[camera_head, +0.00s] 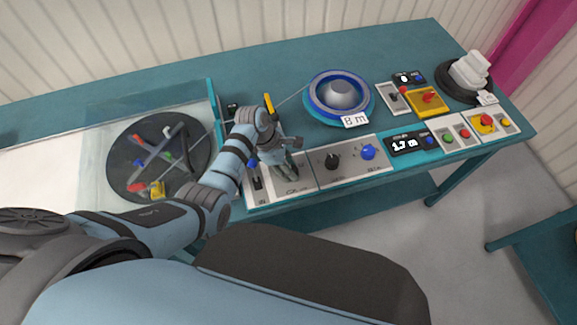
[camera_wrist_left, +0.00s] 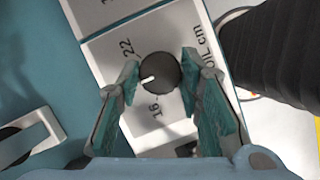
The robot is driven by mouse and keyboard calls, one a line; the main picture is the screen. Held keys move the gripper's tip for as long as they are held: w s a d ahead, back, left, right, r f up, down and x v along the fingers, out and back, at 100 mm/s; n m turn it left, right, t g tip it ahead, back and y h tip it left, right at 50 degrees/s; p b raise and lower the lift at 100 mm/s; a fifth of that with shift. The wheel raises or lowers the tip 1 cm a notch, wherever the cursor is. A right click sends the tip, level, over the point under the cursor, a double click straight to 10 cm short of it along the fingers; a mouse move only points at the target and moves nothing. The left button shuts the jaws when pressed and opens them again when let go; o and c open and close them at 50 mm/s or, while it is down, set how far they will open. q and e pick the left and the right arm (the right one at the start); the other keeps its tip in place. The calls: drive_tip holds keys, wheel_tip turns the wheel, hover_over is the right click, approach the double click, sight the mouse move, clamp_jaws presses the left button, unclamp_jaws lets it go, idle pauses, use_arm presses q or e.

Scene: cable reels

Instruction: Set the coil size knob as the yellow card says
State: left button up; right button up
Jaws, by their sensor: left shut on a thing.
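The coil size knob (camera_wrist_left: 160,73) is round and dark with a white pointer line. In the left wrist view the line points left and slightly down, about midway between the printed 22 and 16. My left gripper (camera_wrist_left: 161,66) is shut on the knob, one finger on each side. In the head view my left gripper (camera_head: 289,172) is over the left part of the front panel (camera_head: 305,186) and hides the knob. A narrow yellow thing (camera_head: 269,104) stands behind my left wrist; I cannot tell whether it is the yellow card, and no writing is readable. My right gripper is not in view.
Right of the gripper are a black knob (camera_head: 332,161), a blue knob (camera_head: 368,152) and a display (camera_head: 405,144) reading 1.7 m. Behind them is a blue reel (camera_head: 313,105) with an 8 m tag (camera_head: 355,120). A dark round tray (camera_head: 122,178) with coloured pieces lies left.

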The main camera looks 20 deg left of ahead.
use_arm(q)
drive_tip(key=shift+s+f+m, duration=0.1)
drive_tip(key=shift+s+m, duration=0.05)
drive_tip(key=shift+m, duration=0.15)
drive_tip(key=shift+m+g, duration=0.6)
drive_tip(key=shift+m, duration=0.3)
drive_tip(key=m, duration=0.1)
drive_tip(key=m+g+b, duration=0.1)
drive_tip(key=shift+w+d+f+m, duration=0.1)
drive_tip(key=shift+w+f+m, duration=0.1)
drive_tip(key=shift+m, duration=0.1)
drive_tip(key=m+g+y+b, duration=0.1)
drive_tip(key=m+b, duration=0.2)
drive_tip(key=m, duration=0.1)
drive_tip(key=shift+m+g+y+b, duration=0.3)
drive_tip(key=shift+m+g+b, duration=0.3)
drive_tip(key=shift+m+b, duration=0.6)
drive_tip(key=shift+r+m, duration=0.1)
drive_tip(key=shift+m, duration=0.2)
drive_tip(key=o, duration=1.2)
drive_tip(key=shift+w+r, duration=0.1)
drive_tip(key=shift+c, duration=0.2)
